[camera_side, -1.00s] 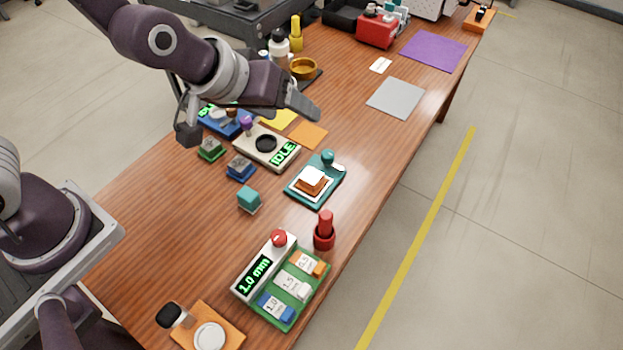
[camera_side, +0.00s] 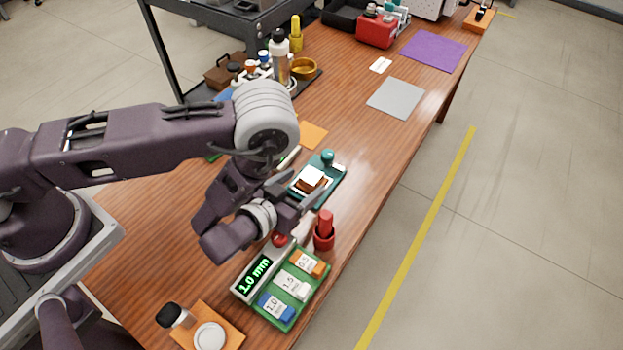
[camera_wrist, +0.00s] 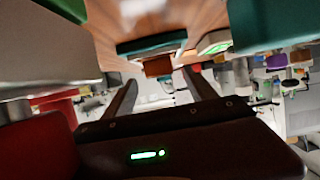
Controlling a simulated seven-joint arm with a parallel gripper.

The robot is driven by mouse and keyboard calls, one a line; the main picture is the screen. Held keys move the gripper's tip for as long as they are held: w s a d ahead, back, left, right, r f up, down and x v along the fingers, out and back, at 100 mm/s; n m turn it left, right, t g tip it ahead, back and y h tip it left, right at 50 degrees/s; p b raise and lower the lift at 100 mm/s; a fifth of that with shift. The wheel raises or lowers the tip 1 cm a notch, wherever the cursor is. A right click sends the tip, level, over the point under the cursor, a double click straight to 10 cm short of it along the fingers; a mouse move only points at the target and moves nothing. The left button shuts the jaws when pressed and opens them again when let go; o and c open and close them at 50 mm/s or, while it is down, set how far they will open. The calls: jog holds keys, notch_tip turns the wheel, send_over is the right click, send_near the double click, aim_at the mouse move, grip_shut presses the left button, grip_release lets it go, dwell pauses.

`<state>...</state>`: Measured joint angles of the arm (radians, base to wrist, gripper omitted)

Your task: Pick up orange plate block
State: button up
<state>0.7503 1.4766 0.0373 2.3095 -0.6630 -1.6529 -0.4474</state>
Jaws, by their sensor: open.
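An orange plate block (camera_side: 307,262), with a white label, lies in the upper slot of the green tray (camera_side: 318,287) in the side view. White (camera_side: 293,285) and blue (camera_side: 276,306) labelled blocks lie below it. My gripper (camera_side: 304,207) is above the table, between this tray and the teal stand (camera_side: 338,186), apart from the orange plate block. In the wrist view my gripper (camera_wrist: 158,76) is open and empty. Beyond its fingers are a teal surface (camera_wrist: 150,44) and a brownish-orange block (camera_wrist: 158,66). The plate block cannot be made out there.
A red holder (camera_side: 324,236) stands close to my gripper. A display box (camera_side: 254,281) reading 1.0 mm adjoins the green tray. An orange-and-white stack (camera_side: 311,178) sits on the teal stand. An orange pad (camera_side: 314,134) and a grey mat (camera_side: 396,98) lie farther back. My arm hides the table's left middle.

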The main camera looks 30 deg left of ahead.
aim_at(309, 178)
jog(key=x, duration=0.4)
jog(key=shift+w+f, duration=0.15)
jog(key=shift+w, duration=0.25)
grip_shut()
